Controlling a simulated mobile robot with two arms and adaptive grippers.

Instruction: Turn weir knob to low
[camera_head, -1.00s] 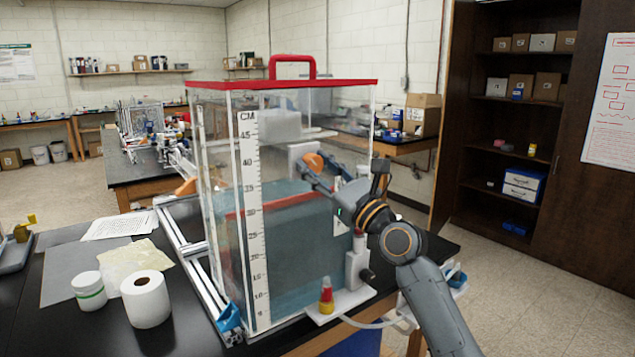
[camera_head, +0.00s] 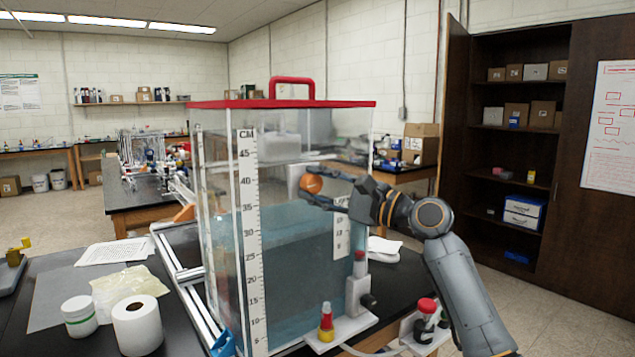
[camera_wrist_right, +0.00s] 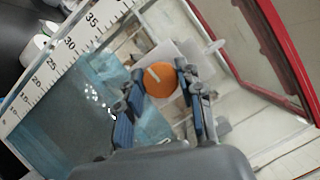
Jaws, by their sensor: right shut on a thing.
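The orange round weir knob (camera_head: 312,184) sits at a white block on the upper part of the clear water tank (camera_head: 208,190). In the right wrist view the knob (camera_wrist_right: 160,82) shows a short white mark pointing to the upper left. My right gripper (camera_head: 320,190) reaches in from the right with its fingers at the knob. In the right wrist view its two blue-grey fingers (camera_wrist_right: 157,90) lie on either side of the knob, shut on it. Any low or high labels are too small to read. My left gripper is not in view.
The tank has a red lid with a handle (camera_head: 292,85) and a centimetre scale (camera_head: 249,240). A red-and-yellow bottle (camera_head: 326,322) stands on a ledge in front. A paper roll (camera_head: 139,326) and white jar (camera_head: 79,317) stand on the black bench at left.

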